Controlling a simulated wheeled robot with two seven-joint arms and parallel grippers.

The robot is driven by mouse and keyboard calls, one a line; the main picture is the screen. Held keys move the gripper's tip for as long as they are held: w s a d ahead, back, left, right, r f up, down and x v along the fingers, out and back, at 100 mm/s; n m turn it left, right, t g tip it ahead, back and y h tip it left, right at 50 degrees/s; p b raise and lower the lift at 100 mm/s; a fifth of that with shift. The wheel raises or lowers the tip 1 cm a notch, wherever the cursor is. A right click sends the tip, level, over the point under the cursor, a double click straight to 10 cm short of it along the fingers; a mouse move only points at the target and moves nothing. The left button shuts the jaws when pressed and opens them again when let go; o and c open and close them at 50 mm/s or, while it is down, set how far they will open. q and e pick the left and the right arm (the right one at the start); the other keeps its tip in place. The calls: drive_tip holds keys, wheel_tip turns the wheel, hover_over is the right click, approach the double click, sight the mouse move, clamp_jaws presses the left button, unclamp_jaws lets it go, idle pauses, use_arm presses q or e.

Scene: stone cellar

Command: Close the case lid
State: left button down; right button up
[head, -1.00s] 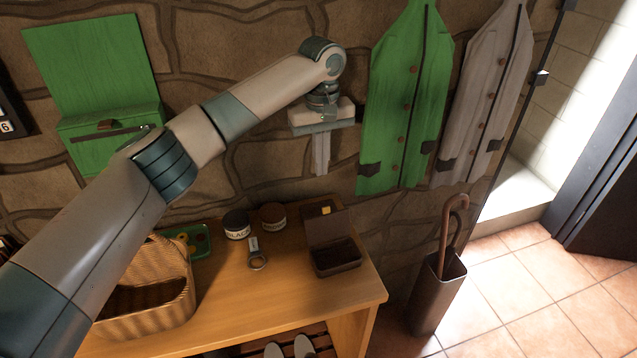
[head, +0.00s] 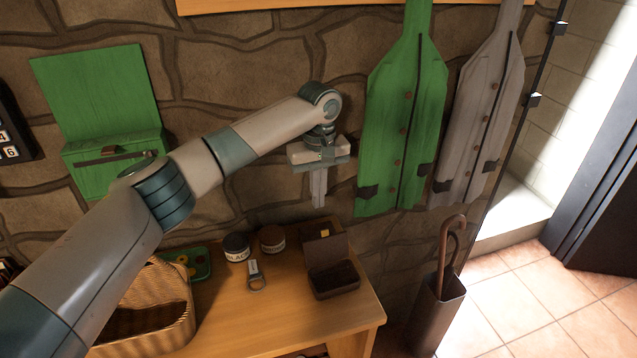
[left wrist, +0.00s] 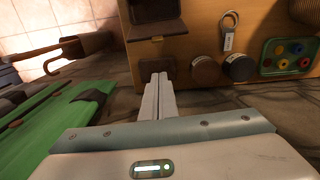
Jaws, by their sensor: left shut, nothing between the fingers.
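The small dark brown case (head: 335,281) stands on the wooden bench near its right end. Its lid (head: 325,250) stands up, open, along the wall side. In the left wrist view the case (left wrist: 150,10) is at the top, with the lid (left wrist: 158,46) just beyond my fingertips. My left gripper (head: 318,203) is shut and empty, pointing down in front of the stone wall. It hangs above the lid in the head view, apart from it. It also shows in the left wrist view (left wrist: 159,80). My right gripper is not in view.
Two jars (head: 236,247), a ring with a tag (head: 256,276), a green tray (head: 193,264) and a wicker basket (head: 170,333) stand left of the case. Green (head: 400,130) and grey (head: 478,120) coat-shaped boards hang right of my gripper. An umbrella stand (head: 437,315) is on the floor.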

sight(326, 247)
use_arm(q)
drive_tip(key=s+f+p, duration=0.1)
drive_tip(key=f+p, duration=0.1)
drive_tip(key=s+d+f+p, duration=0.1)
drive_tip(key=s+f+p, duration=0.1)
drive_tip(key=shift+s+d, duration=0.15)
drive_tip(key=shift+s, duration=0.1)
drive_tip(key=shift+w+f, duration=0.1)
idle(0.7)
